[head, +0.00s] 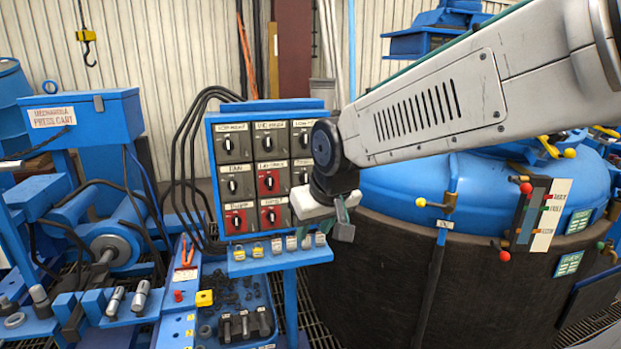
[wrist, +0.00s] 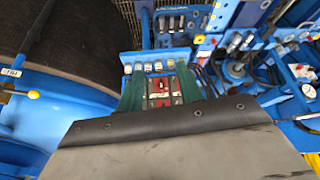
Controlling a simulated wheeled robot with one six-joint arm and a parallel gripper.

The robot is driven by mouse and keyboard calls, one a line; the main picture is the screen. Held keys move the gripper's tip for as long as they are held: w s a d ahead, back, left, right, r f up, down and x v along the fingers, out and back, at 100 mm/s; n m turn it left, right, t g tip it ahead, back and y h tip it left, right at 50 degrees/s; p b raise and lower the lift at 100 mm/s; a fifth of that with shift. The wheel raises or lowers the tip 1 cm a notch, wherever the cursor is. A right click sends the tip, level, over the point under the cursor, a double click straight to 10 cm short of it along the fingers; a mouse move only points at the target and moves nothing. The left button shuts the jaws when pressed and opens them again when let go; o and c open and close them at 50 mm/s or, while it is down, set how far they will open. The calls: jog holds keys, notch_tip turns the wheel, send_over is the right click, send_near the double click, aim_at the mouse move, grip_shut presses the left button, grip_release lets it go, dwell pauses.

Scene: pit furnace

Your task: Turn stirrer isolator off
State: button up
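A blue isolator panel (head: 209,165) faces me in the head view, with rows of grey and red switch plates carrying black rotary knobs. The visible knobs appear to have upright white marks. Red plates sit at middle centre (head: 268,183), bottom left (head: 236,220) and bottom centre (head: 273,215). The labels are too small to tell surely which is the stirrer isolator. My gripper (head: 336,222) is in front of the panel's lower right and hides part of its right column. In the wrist view my gripper (wrist: 160,88) has its green fingers apart, with red plates (wrist: 160,103) showing between them.
A shelf with several small padlocks (head: 257,251) juts out below the panel. A tool tray (head: 238,325) lies beneath it. The big dark furnace with a blue lid (head: 400,190) stands close on the right. Black cables (head: 185,150) and a blue press cart (head: 75,118) are left.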

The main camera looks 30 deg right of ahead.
jog(key=w+d+f+m+t+h, duration=0.1)
jog(key=w+d+t, duration=0.3)
jog(key=w, duration=0.6)
jog(key=w+d+f+t+h, duration=0.15)
jog(key=w+d, duration=0.35)
jog(key=w, duration=0.6)
jog(key=m+t+h, duration=0.1)
jog(key=t+h, duration=0.1)
jog(key=t, duration=0.5)
send_near(306, 177)
jog(key=w, duration=0.2)
jog(key=shift+g, duration=0.25)
jog(key=x, duration=0.7)
jog(key=shift+w+d+r, duration=0.2)
jog(key=shift+d+r, duration=0.05)
jog(key=shift+d, duration=0.05)
grip_shut()
